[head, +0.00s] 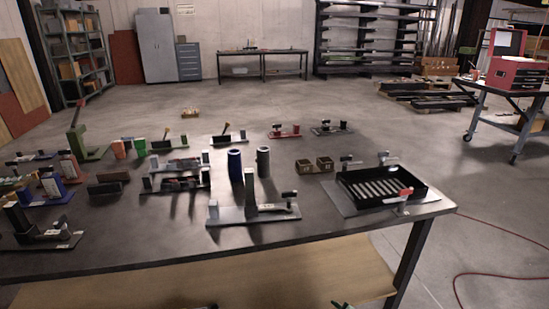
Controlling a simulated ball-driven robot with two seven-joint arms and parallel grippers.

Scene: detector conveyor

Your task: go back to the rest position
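Neither of my grippers can be made out in the head view. Two small dark shapes show at the very bottom edge, one left of the middle and one right of it; too little of them shows to tell what they are. The dark work table (330,217) stands in front of me with its fixtures and parts standing on it. No arm of mine shows over the table top.
A black slotted tray (347,189) sits at the table's right end. A blue cylinder (235,165) and a grey cylinder (263,162) stand mid-table. Several fixtures crowd the left. A red toolbox (515,73) stands on a cart at right. A red hose (500,233) lies on open floor.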

